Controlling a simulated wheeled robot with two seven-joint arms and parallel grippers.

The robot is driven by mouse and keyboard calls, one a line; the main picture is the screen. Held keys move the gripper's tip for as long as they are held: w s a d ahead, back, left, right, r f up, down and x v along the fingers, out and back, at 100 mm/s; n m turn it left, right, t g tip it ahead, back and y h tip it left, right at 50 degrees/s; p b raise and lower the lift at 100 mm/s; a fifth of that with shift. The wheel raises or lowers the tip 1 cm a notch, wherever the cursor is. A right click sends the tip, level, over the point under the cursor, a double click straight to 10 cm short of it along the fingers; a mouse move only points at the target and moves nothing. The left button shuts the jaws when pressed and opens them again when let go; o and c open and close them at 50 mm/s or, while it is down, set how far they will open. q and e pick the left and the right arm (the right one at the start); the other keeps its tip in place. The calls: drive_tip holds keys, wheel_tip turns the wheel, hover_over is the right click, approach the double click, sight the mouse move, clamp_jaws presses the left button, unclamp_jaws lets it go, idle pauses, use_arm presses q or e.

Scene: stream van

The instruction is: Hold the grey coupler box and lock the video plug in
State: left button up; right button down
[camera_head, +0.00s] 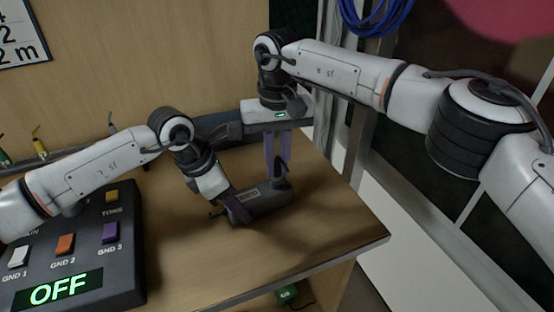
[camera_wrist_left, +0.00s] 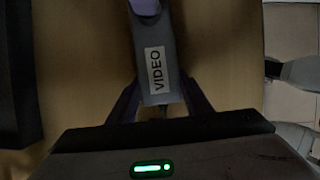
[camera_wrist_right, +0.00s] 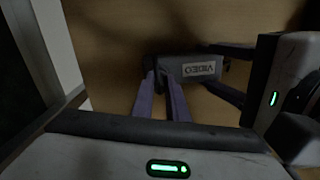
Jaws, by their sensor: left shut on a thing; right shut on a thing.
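The grey coupler box (camera_head: 262,200) lies on the wooden table and carries a VIDEO label. It also shows in the left wrist view (camera_wrist_left: 153,52) and the right wrist view (camera_wrist_right: 194,66). My left gripper (camera_head: 236,207) is shut on its near-left end, with one finger along each side. My right gripper (camera_head: 278,160) points down at the box's far-right end. Its purple fingers are shut on the dark video plug (camera_wrist_right: 158,74) at that end. The fingers hide much of the plug, and I cannot tell whether it is seated or locked.
A dark panel (camera_head: 122,245) with coloured buttons and a green OFF display stands at the left. The table's right edge (camera_head: 372,241) lies beyond the box. Bare table lies in front of the box. Blue cable (camera_head: 375,15) hangs at the top.

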drive_tip(key=shift+f, duration=0.4)
drive_tip(key=n, duration=0.3)
drive_tip(key=c, duration=1.7)
unclamp_jaws()
drive_tip(key=shift+o, duration=0.2)
drive_tip(key=shift+r, duration=0.1)
wheel_tip(320, 180, up, 12)
drive_tip(key=shift+f, duration=0.1)
